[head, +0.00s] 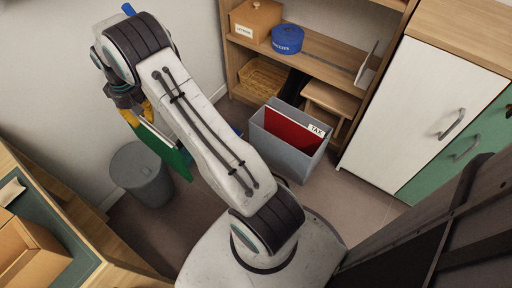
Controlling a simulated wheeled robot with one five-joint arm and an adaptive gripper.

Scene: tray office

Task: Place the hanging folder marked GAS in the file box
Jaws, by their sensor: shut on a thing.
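My gripper (136,112), with yellow fingertips, is at the upper left, shut on a green hanging folder (163,150). The folder hangs down from the fingers, tilted, with a white upper edge. Its marking does not show, and my arm covers part of what lies to its right. The grey file box (287,151) stands on the floor right of my arm, open at the top. A red folder (290,130) with a tab marked TAX is inside it. My gripper and the green folder are well left of the box.
A grey bin (143,175) stands on the floor below the green folder. A wooden shelf (320,62) behind the box holds a cardboard box (256,20), a blue round tin (287,39) and a wicker basket (262,77). A white cabinet (420,110) stands right. A desk with a tray (70,262) is lower left.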

